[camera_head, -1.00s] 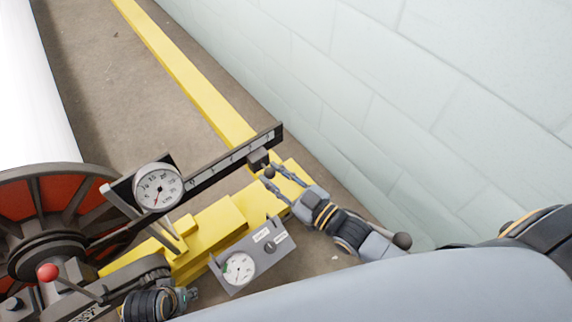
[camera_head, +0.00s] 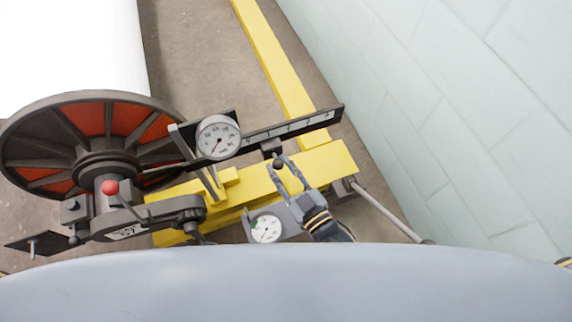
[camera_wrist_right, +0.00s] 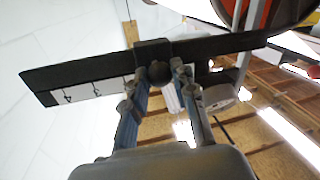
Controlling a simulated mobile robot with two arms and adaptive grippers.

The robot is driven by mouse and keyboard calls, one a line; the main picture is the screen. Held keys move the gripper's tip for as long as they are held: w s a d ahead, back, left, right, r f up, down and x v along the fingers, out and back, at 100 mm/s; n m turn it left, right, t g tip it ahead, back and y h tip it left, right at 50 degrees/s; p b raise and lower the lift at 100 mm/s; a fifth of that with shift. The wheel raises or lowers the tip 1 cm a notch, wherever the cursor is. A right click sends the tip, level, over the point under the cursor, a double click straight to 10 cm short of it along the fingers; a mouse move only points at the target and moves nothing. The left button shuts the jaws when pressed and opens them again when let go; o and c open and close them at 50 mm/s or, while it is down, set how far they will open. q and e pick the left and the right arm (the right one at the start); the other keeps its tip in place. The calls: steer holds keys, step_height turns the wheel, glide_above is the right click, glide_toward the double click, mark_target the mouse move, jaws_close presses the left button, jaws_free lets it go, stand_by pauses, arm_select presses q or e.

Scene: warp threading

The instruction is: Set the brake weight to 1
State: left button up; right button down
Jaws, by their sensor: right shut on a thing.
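The brake weight (camera_head: 271,146) is a small dark block with a round knob, hanging on the black lever (camera_head: 330,114) with a white number scale. It sits partway along the scale, apart from the lever's free end, near the low numbers; its exact mark is hard to read. My right gripper (camera_head: 280,166) is shut on the weight's knob from below. In the right wrist view the weight (camera_wrist_right: 152,48) and knob sit between the fingertips (camera_wrist_right: 160,76), with 4 and another mark visible to the left. My left gripper is out of view.
A yellow beam (camera_head: 320,168) and a grey panel with a gauge (camera_head: 266,229) lie below the lever. A pale wall (camera_head: 440,110) is on the right.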

steer(key=c, duration=1.1)
jaws_free()
steer(key=shift+o, duration=0.2)
steer(key=v, duration=1.2)
